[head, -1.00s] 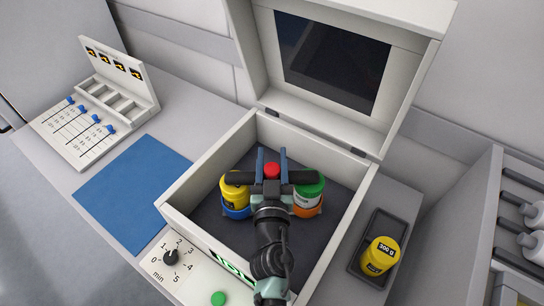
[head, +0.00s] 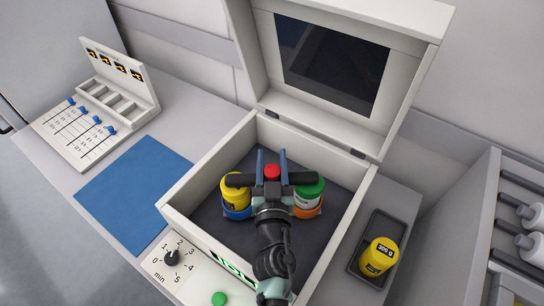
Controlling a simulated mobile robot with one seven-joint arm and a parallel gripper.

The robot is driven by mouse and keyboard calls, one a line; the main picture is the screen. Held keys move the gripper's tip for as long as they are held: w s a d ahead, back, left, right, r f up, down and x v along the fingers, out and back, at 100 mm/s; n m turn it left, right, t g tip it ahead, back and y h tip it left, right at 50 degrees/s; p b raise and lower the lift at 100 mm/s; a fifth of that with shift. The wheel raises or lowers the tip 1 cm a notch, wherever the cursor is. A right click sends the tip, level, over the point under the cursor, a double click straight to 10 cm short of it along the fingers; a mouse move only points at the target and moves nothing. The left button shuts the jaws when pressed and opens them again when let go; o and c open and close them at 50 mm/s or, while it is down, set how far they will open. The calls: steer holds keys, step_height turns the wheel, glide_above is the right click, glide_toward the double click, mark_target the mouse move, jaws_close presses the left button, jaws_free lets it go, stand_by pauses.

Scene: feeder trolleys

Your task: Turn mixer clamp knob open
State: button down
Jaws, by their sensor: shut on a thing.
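The mixer (head: 190,200) is a white box with its windowed lid (head: 395,127) standing open. Inside, a red knob (head: 272,171) sits at the middle of a dark crossbar (head: 300,178). My gripper (head: 272,166) reaches in from the front, its two blue-grey fingers on either side of the red knob and shut on it. A yellow jar (head: 236,195) in a blue holder (head: 237,213) is left of the gripper. A jar with a green lid (head: 310,186) in an orange holder (head: 307,212) is right of it. My wrist hides the front of the crossbar's middle.
A black timer dial (head: 171,258) and a green button (head: 219,298) are on the mixer's front. A blue mat (head: 130,195) and a slider panel (head: 75,130) lie at left.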

steer(key=n+g+y+p, duration=0.1)
steer(key=n+y+p, duration=0.1)
steer(key=y, duration=0.1)
steer(key=a+n+g+y+p, duration=0.1)
steer(key=n+y+p, duration=0.2)
steer(key=y, duration=0.1)
steer(key=n+g+y+p, duration=0.2)
steer(key=y, duration=0.2)
steer(key=shift+s+a+f+n, duration=0.15)
steer(key=shift+s+a+n, duration=0.15)
steer(key=shift+s+n, duration=0.1)
steer(key=shift+s+a+n+g+y+b, duration=0.2)
steer(key=shift+n+g+y+b, duration=0.25)
steer(key=shift+n+g+y, duration=0.25)
steer(key=shift+s+a+n+g+y+b, duration=0.15)
steer(key=shift+n+g+y+b, duration=0.3)
steer(key=shift+g+y, duration=0.3)
steer(key=shift+w, duration=0.1)
steer(key=shift+c, duration=1.9)
jaws_free()
